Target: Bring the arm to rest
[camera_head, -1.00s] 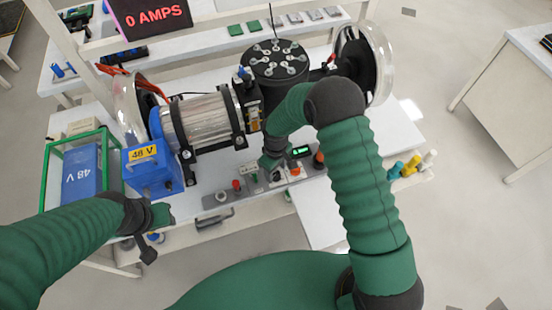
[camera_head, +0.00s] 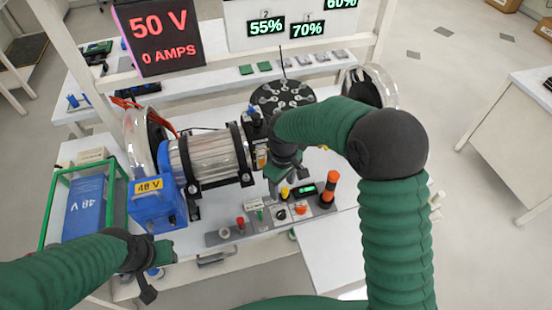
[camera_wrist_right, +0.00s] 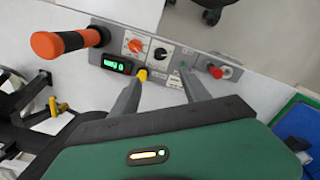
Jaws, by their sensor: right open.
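My right arm comes in from the lower right and bends at a dark elbow. My right gripper (camera_head: 285,187) hangs over the control panel (camera_head: 225,236), pointing down. Its two grey fingers are spread apart, with nothing held between them in the right wrist view (camera_wrist_right: 165,82). A yellow-tipped knob (camera_wrist_right: 142,75) shows close to the left finger there; I cannot tell whether they touch. My left gripper (camera_head: 152,262) is at the lower left, in front of the blue 48 V box (camera_head: 158,208); its jaw opening is unclear.
The panel carries an orange-handled lever (camera_head: 328,188), dials, a green display (camera_head: 305,190) and a red button (camera_head: 240,222). The motor rig (camera_head: 212,158) stands behind. A green-framed cage (camera_head: 55,205) is at left. Open floor lies right.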

